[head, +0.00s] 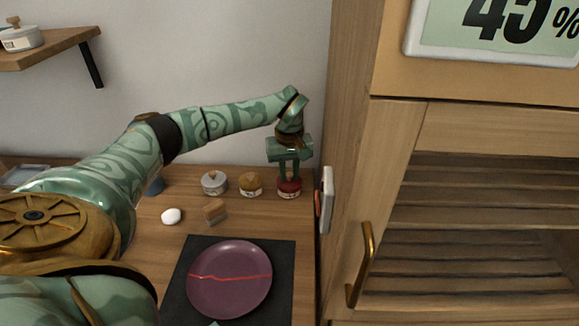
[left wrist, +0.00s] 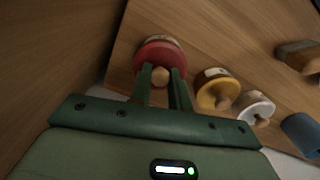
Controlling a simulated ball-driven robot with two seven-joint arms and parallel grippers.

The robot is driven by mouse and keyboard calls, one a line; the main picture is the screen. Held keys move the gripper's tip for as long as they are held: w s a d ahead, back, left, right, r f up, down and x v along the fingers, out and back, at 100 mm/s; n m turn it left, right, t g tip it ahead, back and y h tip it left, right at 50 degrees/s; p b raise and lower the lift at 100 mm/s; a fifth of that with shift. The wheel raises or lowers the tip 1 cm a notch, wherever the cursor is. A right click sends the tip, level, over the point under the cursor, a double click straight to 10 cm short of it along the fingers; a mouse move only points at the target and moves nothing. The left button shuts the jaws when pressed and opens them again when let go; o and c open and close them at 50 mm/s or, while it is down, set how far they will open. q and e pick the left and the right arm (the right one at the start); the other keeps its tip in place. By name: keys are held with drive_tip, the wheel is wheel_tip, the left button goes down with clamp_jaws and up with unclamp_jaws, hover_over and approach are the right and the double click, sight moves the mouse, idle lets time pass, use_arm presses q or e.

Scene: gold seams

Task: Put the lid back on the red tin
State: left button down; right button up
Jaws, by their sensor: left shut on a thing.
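The red tin (head: 289,190) stands at the back right of the wooden table, beside the tall wooden cabinet. My left gripper (head: 290,173) points down over it. In the left wrist view, its two green fingers (left wrist: 164,80) are shut on the pale round knob of the red lid (left wrist: 150,54). The lid is over the tin, and the tin's pale label (left wrist: 161,38) shows past the lid's edge. I see no clear gap between lid and tin, but cannot tell if it is fully seated. My right gripper is not in view.
A yellow-brown tin (head: 250,185) and a white tin (head: 214,183) stand left of the red tin. A wooden block (head: 215,211), a white rounded object (head: 171,216) and a purple plate (head: 230,299) with a red seam are nearer. The cabinet (head: 350,130) closes off the right.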

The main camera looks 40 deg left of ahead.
use_arm(q)
drive_tip(key=shift+p, duration=0.6)
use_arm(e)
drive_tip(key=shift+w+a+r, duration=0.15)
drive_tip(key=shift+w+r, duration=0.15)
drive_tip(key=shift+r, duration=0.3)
use_arm(q)
drive_tip(key=shift+f, duration=0.15)
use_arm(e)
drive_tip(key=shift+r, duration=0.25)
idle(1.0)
use_arm(q)
drive_tip(key=shift+p, duration=0.55)
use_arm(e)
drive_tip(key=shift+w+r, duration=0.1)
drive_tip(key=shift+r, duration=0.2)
use_arm(q)
drive_tip(key=c, duration=0.7)
unclamp_jaws()
drive_tip(key=shift+c, duration=0.2)
drive_tip(key=shift+r+p, duration=3.1)
drive_tip(key=shift+r, duration=0.45)
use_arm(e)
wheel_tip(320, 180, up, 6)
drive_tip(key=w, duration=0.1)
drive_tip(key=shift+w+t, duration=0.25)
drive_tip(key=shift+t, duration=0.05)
